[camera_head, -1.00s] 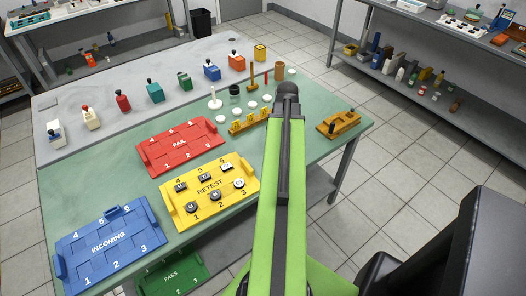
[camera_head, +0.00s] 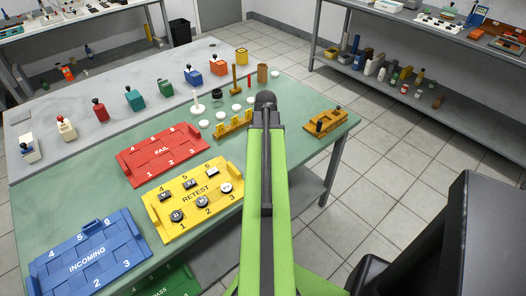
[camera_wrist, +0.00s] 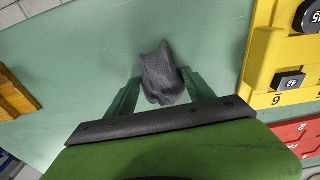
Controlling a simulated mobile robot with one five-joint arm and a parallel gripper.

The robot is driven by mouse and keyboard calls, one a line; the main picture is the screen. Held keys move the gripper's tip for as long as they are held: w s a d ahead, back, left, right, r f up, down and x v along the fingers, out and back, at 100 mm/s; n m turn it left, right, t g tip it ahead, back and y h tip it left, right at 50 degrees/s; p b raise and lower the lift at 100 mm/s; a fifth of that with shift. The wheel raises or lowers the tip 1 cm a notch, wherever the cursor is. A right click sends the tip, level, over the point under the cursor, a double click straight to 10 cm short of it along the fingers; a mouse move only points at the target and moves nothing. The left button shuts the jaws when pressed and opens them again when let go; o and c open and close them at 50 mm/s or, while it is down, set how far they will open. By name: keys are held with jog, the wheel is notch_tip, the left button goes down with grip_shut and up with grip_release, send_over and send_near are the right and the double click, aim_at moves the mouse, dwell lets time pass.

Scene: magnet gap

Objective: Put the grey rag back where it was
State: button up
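The grey rag (camera_wrist: 161,75) shows in the wrist view as a dark, bunched cloth between the two green fingers of my gripper (camera_wrist: 161,84). The fingers are close on both sides of it, and it appears pinched, with folds sticking out past the fingertips. The green tabletop (camera_wrist: 80,50) lies behind it; I cannot tell how far above the top the rag is. In the head view my arm hides the gripper and the rag.
The yellow RETEST tray (camera_head: 152,208) holds several round and square parts; its edge shows in the wrist view (camera_wrist: 262,60). The red FAIL tray (camera_head: 128,168) and blue INCOMING tray (camera_head: 50,262) lie nearby. A wooden fixture (camera_head: 325,122) stands right of my arm. Bare green tabletop shows between.

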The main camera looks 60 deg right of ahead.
jog(key=shift+o, duration=0.8)
jog(key=shift+r, duration=0.1)
notch_tip(320, 180, up, 12)
jog(key=p, duration=1.2)
jog(key=shift+s, duration=0.45)
jog(key=shift+a, duration=0.1)
jog(key=w+a+n, duration=0.1)
jog(key=w+a, duration=0.8)
jog(key=a, duration=0.3)
jog(key=w+a+n, duration=0.1)
jog(key=w+a, duration=0.9)
jog(key=a, duration=0.1)
jog(key=w+a, duration=0.1)
jog(key=a, duration=1.2)
jog(key=w+a+n, duration=0.1)
jog(key=w+a, duration=0.1)
jog(key=a, duration=1.1)
jog(key=shift+w+a+n+g, duration=0.25)
jog(key=shift+a+n+g, duration=0.05)
jog(key=shift+a+g, duration=0.1)
